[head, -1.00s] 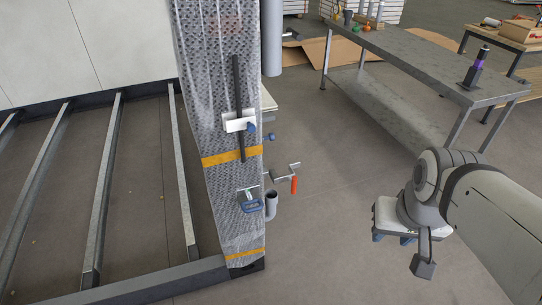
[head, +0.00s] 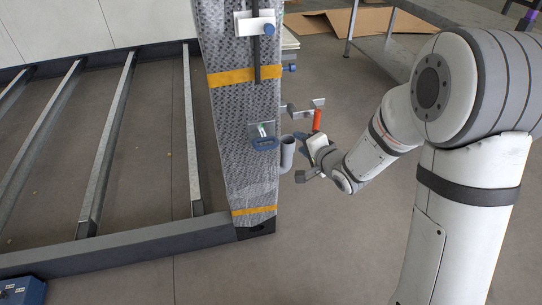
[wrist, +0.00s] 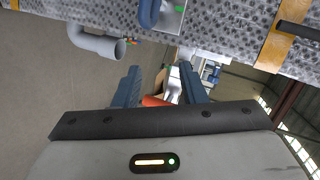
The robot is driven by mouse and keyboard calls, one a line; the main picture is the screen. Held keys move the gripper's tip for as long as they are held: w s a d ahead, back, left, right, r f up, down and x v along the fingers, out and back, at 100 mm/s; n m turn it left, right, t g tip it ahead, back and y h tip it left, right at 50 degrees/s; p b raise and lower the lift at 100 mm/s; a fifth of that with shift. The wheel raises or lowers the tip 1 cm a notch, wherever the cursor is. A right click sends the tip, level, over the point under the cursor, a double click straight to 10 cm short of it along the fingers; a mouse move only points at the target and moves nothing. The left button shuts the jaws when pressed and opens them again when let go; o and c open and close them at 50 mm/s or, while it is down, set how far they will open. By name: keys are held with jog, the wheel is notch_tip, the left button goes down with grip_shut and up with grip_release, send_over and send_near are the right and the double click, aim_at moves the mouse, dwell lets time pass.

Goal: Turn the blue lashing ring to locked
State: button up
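The blue lashing ring (head: 264,143) sits on a small metal plate low on the wrapped post (head: 232,110) in the head view. A green mark shows on its plate. In the wrist view the blue ring (wrist: 150,12) is cut off by the top edge, with the green mark beside it. My gripper (head: 301,138) is just right of the ring and post in the head view, apart from the ring. In the wrist view my gripper (wrist: 160,78) has its two blue fingers spread, with nothing visibly held.
A red-orange handle (head: 317,120) on a metal bracket is close to my gripper; it also shows beyond the fingers in the wrist view (wrist: 155,101). A grey pipe (head: 287,154) stands right of the ring. Orange bands wrap the post.

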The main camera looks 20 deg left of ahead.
aim_at(267, 147)
jog(key=a+f+y+b, duration=0.1)
jog(key=a+f, duration=0.1)
jog(key=a, duration=0.1)
jog(key=w+a+f+y+b, duration=0.1)
jog(key=a+f, duration=0.1)
jog(key=a, duration=0.2)
jog(key=w+a+f+m+y+b, duration=0.1)
jog(key=a+f, duration=0.1)
jog(key=a, duration=0.2)
jog(key=shift+w+a+f+g, duration=0.15)
jog(key=shift+w+a+g, duration=0.1)
jog(key=shift+g, duration=0.15)
grip_shut()
jog(key=shift+d, duration=0.15)
